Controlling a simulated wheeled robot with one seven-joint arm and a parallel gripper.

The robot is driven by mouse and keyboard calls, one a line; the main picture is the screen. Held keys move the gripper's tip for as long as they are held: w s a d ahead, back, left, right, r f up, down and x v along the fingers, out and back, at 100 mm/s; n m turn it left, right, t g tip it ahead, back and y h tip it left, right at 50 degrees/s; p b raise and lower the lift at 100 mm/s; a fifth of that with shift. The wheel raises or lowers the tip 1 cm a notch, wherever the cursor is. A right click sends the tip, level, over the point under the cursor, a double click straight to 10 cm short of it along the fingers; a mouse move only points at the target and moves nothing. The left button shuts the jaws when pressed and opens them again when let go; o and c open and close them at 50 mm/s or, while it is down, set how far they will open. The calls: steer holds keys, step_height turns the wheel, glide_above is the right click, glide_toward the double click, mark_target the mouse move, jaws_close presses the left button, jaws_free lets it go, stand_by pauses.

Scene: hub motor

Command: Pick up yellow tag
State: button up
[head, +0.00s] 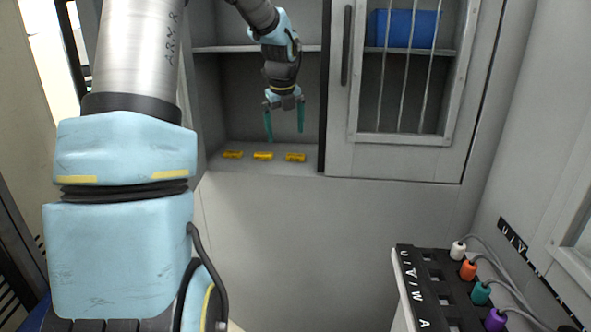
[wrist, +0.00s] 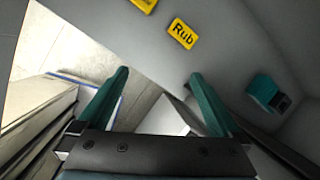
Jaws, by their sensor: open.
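Three yellow tags lie in a row on the cabinet's lower shelf in the head view: a left tag (head: 233,154), a middle tag (head: 262,156) and a right tag (head: 296,157). In the wrist view one yellow tag (wrist: 182,33) reads "Rub", and part of another yellow tag (wrist: 145,4) is cut by the top edge. I cannot tell which head-view tags these are. My gripper (head: 285,135) hangs above the shelf, fingers pointing down, open and empty. Its teal fingers also show in the wrist view (wrist: 160,76), apart from the tags.
The open cabinet bay has an upper shelf (head: 215,49) and side walls around my arm. A barred door (head: 405,140) stands to its right, with a blue bin (head: 405,29) behind the bars. A black socket panel (head: 428,285) with coloured plugs is at lower right.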

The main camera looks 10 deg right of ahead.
mark_target(296, 155)
steer(key=w+d+f+m, duration=0.1)
steer(key=w+f+m, duration=0.1)
steer(key=f, duration=0.1)
steer(key=w+d+f+m, duration=0.1)
steer(key=w+f+m, duration=0.1)
steer(key=w+f, duration=0.1)
steer(key=w+d+f+m, duration=0.1)
steer(key=w+f+m, duration=0.1)
steer(key=w+f, duration=0.1)
steer(key=shift+w+d+f+m+t, duration=0.25)
steer(key=shift+d+f+m+t, duration=0.1)
steer(key=shift+f, duration=0.25)
steer(key=shift+c, duration=0.4)
steer(key=c, duration=1.2)
steer(key=shift+r, duration=0.2)
